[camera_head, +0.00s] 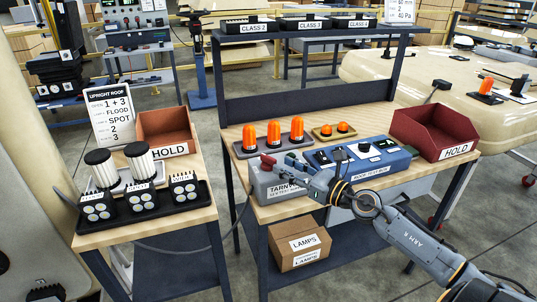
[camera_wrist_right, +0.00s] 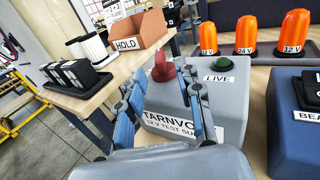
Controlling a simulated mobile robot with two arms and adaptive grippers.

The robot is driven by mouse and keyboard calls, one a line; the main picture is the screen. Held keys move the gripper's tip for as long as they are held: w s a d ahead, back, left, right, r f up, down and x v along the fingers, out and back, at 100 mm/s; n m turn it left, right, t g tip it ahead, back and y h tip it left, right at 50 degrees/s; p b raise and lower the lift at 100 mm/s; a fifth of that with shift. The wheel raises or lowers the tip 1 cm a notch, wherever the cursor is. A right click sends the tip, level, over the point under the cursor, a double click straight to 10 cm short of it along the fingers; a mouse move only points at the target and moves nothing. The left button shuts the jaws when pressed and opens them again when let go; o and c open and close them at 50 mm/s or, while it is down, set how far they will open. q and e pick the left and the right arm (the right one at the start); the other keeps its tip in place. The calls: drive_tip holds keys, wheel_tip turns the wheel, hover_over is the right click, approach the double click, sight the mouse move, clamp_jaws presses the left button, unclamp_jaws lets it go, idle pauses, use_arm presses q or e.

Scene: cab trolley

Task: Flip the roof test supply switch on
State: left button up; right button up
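The grey test supply box (camera_head: 262,190) stands at the front left of the middle bench. It also shows in the right wrist view (camera_wrist_right: 226,105), with a label reading in part "TARNVO" and "12 V TEST". On its top are a red switch knob (camera_wrist_right: 163,68) and a dark green round lamp (camera_wrist_right: 221,66) marked LIVE. My right gripper (camera_head: 292,168) reaches over the box from the right. In the wrist view its fingers (camera_wrist_right: 160,90) are apart and empty, with the red knob showing between and beyond the tips. I cannot tell whether they touch it. My left gripper is not in view.
A blue test unit (camera_head: 398,161) stands right of the grey box. Orange beacons (camera_head: 274,134) stand behind. A red HOLD bin (camera_head: 435,130) is at the right end. The left bench holds black lamps (camera_head: 139,196) and an orange HOLD bin (camera_head: 167,128).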

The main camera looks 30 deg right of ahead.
sight(276, 162)
drive_tip(key=p+x, duration=0.1)
drive_tip(key=x, duration=0.4)
drive_tip(key=shift+w+r, duration=0.15)
drive_tip(key=shift+x, duration=0.8)
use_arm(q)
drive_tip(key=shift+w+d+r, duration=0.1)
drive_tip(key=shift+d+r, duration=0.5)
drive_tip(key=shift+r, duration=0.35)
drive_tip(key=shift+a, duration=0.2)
use_arm(e)
clamp_jaws()
